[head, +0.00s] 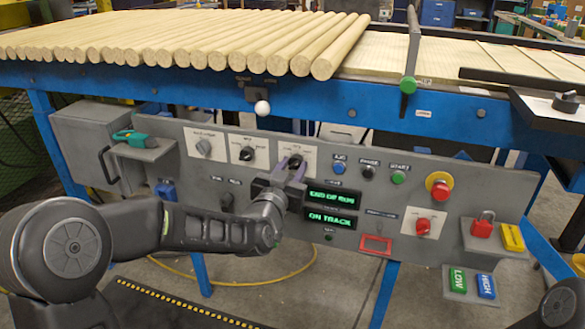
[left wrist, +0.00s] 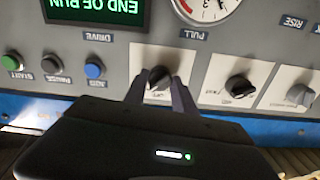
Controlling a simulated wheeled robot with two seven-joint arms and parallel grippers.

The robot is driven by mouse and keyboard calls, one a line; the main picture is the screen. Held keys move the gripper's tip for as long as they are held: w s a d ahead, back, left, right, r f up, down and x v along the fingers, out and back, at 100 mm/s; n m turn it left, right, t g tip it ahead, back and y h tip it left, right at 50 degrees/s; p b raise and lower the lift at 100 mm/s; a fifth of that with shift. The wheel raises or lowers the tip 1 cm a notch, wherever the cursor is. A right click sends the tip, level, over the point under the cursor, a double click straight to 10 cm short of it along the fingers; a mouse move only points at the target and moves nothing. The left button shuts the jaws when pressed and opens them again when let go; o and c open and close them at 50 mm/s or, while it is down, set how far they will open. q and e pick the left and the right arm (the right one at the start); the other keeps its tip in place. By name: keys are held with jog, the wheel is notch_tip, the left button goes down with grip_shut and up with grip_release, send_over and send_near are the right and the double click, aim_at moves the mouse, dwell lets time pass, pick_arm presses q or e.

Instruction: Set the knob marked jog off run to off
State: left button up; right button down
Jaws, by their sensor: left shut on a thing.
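My left gripper (head: 290,168) is at the control panel, in front of the third white knob plate (head: 309,157) from the left. In the left wrist view, which is upside down, the two fingers of the left gripper (left wrist: 160,84) are shut on a black knob (left wrist: 160,77), one on each side. The plate's lettering is too small to read, and the fingers partly hide the knob's pointer. A second black knob (head: 246,153) on its own white plate is just left of it, and a grey knob (head: 204,147) is farther left. My right gripper is not in view.
Blue (head: 338,168), black (head: 368,172) and green (head: 398,177) buttons sit right of the held knob. Green-lit displays (head: 331,222) are below. A red mushroom button (head: 440,190), a red knob (head: 422,226) and a red padlock (head: 483,224) are farther right. Wooden rods (head: 200,40) lie above.

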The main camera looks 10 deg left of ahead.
pick_arm(q)
grip_shut()
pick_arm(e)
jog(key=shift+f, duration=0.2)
pick_arm(q)
jog(key=n+b, duration=0.2)
jog(key=b, duration=0.1)
jog(key=shift+f+n, duration=0.2)
jog(key=shift+n, duration=0.1)
jog(key=n+b, duration=0.4)
jog(key=b, duration=0.1)
jog(key=shift+n, duration=0.3)
jog(key=shift+r+n+b, duration=0.15)
jog(key=shift+n+b, duration=0.4)
jog(key=shift+n, duration=0.35)
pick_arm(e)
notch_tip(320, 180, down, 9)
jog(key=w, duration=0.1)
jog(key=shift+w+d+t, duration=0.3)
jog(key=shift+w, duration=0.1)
pick_arm(q)
jog(key=o, duration=0.7)
grip_release()
